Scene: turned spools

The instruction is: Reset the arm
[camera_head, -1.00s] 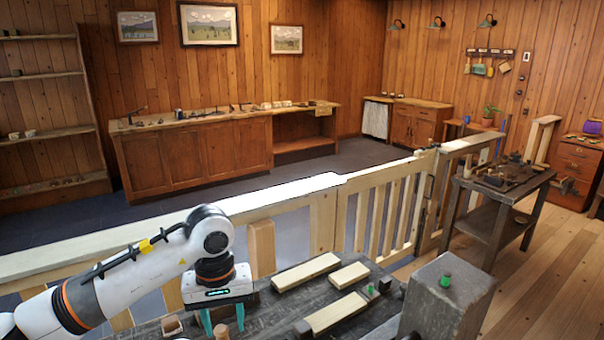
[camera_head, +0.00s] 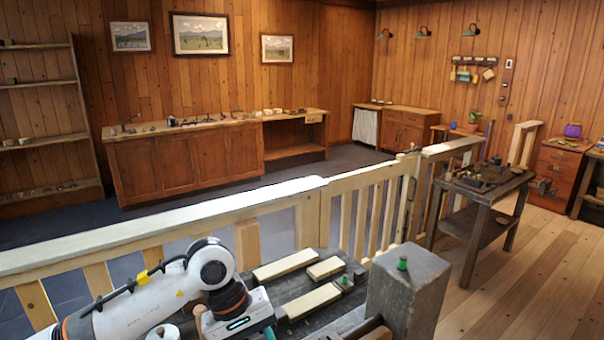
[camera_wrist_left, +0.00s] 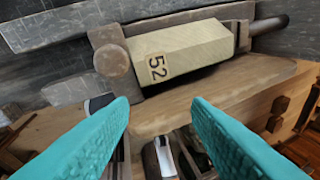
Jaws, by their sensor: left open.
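My left gripper (camera_wrist_left: 162,108) has its two teal fingers spread apart with nothing between them. In the head view only a bit of a teal finger (camera_head: 269,332) shows at the bottom edge, over the dark workbench. In the wrist view a pale wooden block marked 52 (camera_wrist_left: 180,52) lies beyond the fingertips, held in a darker wooden frame and apart from them. A green spool (camera_head: 402,263) stands upright on top of a grey square post (camera_head: 408,300). Another small green piece (camera_head: 345,281) is on the bench. My right gripper is not in view.
Pale wooden blocks (camera_head: 286,265) lie on the bench (camera_head: 290,290) right of my arm. A wooden railing (camera_head: 180,228) runs behind it. A dark side table (camera_head: 480,200) with clutter stands at the right. Open plank floor (camera_head: 530,270) lies at the lower right.

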